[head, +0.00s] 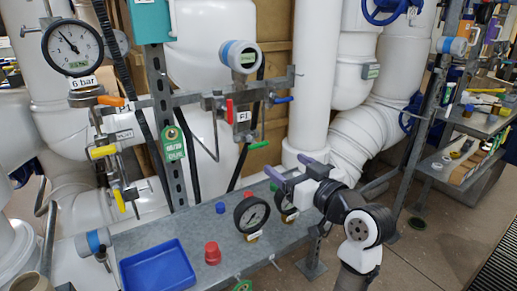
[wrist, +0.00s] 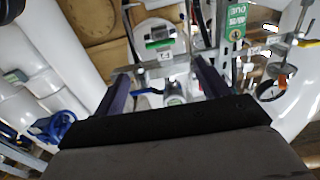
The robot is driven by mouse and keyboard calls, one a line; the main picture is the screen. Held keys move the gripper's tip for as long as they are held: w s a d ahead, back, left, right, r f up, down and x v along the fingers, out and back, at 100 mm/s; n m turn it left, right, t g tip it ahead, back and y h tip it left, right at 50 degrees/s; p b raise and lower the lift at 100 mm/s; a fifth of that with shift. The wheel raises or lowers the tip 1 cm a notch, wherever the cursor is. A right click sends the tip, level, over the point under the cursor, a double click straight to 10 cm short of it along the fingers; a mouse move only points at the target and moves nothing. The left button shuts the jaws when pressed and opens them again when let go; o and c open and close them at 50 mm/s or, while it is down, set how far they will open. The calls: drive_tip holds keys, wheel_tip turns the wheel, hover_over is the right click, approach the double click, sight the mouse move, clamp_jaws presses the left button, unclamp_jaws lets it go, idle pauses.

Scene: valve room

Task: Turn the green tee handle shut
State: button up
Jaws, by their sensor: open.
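The green handle (head: 258,145) sits on the pipework below the grey rail in the head view, under the red and blue handles. It looks like a short slanted bar, and its stem is hard to make out. My gripper (head: 287,165) is below and right of it in the picture, apart from it. Its two purple fingers are spread, with nothing between them. In the wrist view my gripper (wrist: 161,70) also shows open, facing the rail and pipework.
A red handle (head: 229,112) and a blue handle (head: 284,99) are close above the green one. A grey shelf (head: 190,222) below carries a blue tray (head: 157,268), a red cap (head: 212,253) and loose gauges (head: 251,214). A green tag (head: 172,143) hangs left on the upright.

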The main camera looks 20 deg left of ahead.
sight(260, 145)
drive_tip(key=p+x, duration=0.2)
drive_tip(key=x, duration=1.1)
drive_tip(key=shift+c, duration=0.2)
drive_tip(key=c, duration=0.9)
